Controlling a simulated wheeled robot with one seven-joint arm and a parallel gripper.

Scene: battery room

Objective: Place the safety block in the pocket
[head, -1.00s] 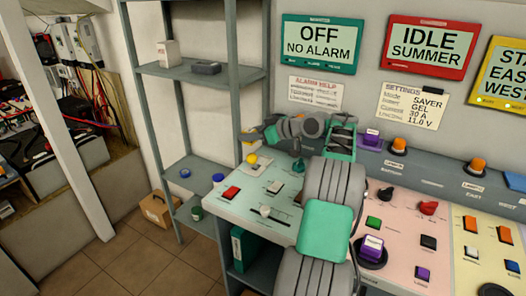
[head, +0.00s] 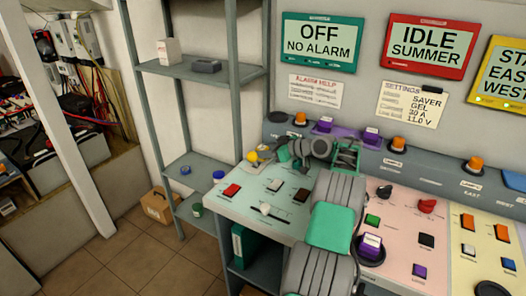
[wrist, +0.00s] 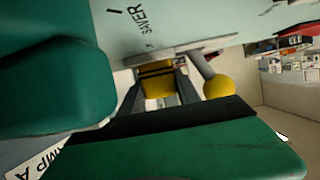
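The safety block (wrist: 157,80) is yellow with dark stripes. In the wrist view it sits between the two grey fingers of my gripper (wrist: 158,92), close against both. In the head view my gripper (head: 264,154) is over the far left corner of the teal console panel (head: 225,203), and only a bit of yellow shows at it. A yellow ball knob (wrist: 219,87) on a grey rod is just right of the block in the wrist view; it also shows in the head view (head: 252,156). I cannot make out the pocket; my gripper may hide it.
A grey shelf rack (head: 182,73) stands left of the console. Buttons, including a red one (head: 231,190) and a dark one (head: 300,195), and a white-knobbed slider (head: 265,208) are on the teal panel. A raised ledge with orange lamps (head: 392,140) runs behind.

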